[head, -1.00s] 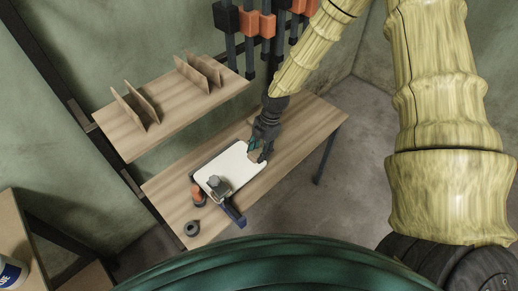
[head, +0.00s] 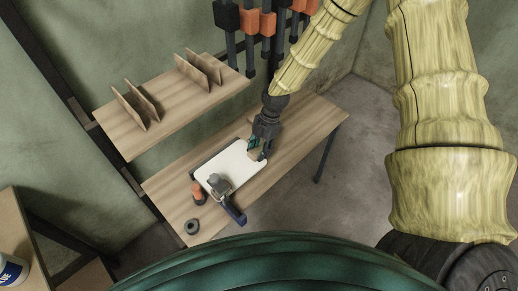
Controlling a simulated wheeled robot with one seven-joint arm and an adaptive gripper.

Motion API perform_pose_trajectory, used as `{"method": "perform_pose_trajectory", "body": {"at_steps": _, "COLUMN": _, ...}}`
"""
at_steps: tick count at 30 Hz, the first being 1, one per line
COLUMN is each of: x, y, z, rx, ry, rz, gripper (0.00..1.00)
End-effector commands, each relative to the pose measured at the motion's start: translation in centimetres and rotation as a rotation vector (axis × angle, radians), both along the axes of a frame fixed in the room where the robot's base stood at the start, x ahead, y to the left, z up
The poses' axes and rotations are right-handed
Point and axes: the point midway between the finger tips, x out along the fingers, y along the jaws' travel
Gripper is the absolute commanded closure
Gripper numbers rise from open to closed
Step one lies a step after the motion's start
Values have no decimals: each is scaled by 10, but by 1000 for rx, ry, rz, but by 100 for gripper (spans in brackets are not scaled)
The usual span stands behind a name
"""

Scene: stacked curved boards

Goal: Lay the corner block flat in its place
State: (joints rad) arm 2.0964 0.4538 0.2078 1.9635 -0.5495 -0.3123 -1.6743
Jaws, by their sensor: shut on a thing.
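My gripper (head: 259,149) is over the right end of the white board (head: 230,165) on the workbench. It is shut on a small tan block (head: 254,155), taken to be the corner block, which shows between the fingers with a bit of teal beside it. The block is at the board's upper right part. I cannot tell whether it touches the board or how far it is tilted. The fingers hide part of it.
A shelf (head: 170,115) with thin upright boards hangs above. The bench's right end is clear.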

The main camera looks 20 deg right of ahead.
Motion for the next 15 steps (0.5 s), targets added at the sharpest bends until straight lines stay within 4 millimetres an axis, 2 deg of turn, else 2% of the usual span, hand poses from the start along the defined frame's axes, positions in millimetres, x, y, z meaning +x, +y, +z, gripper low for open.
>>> {"method": "perform_pose_trajectory", "body": {"at_steps": 15, "x": 0, "y": 0, "z": -6, "rx": 0, "ry": 0, "rz": 0, "gripper": 77}}
